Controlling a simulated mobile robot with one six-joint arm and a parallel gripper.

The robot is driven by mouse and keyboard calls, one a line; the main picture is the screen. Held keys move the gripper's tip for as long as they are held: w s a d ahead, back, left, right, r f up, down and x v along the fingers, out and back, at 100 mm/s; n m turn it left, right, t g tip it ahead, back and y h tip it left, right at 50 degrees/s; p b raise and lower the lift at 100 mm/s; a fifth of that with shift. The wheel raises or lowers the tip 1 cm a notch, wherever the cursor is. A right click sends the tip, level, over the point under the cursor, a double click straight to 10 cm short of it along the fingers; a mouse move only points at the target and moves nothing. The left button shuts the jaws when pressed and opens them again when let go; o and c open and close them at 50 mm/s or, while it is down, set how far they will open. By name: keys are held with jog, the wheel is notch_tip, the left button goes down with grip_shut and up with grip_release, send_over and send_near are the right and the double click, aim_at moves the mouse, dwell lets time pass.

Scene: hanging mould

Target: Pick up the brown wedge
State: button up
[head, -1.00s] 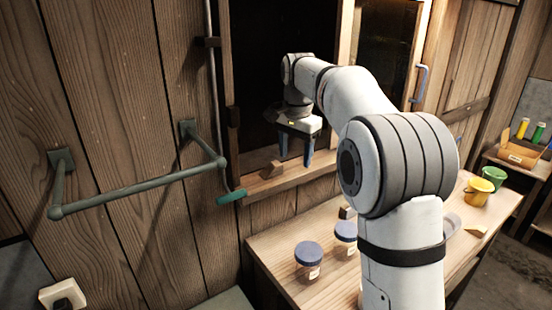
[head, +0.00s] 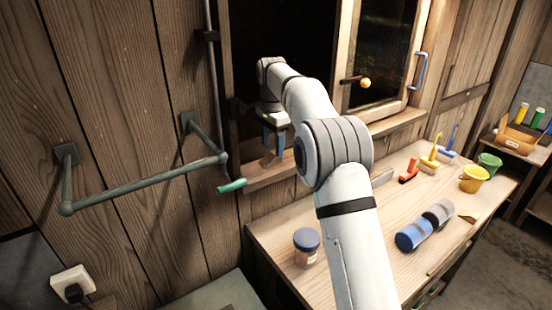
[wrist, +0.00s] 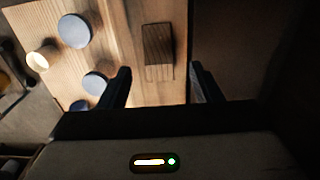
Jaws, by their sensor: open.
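The brown wedge (head: 269,160) lies on the wooden window sill, at the open dark window. In the wrist view the wedge (wrist: 158,45) shows as a dark brown block on pale wood, just beyond the fingertips and in line with the gap between them. My gripper (head: 274,150) is open, with its blue fingers pointing down at the sill, right over the wedge. In the wrist view my gripper (wrist: 160,72) has nothing between its fingers. The fingers partly cover the wedge in the head view, so I cannot tell whether they touch it.
A green wall rail (head: 145,187) and a green-handled rod (head: 232,186) are left of the sill.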

jog(key=shift+f, duration=1.25)
jog(key=shift+c, duration=0.6)
jog(key=c, duration=0.9)
jog(key=shift+r, duration=0.15)
jog(key=shift+c, duration=0.2)
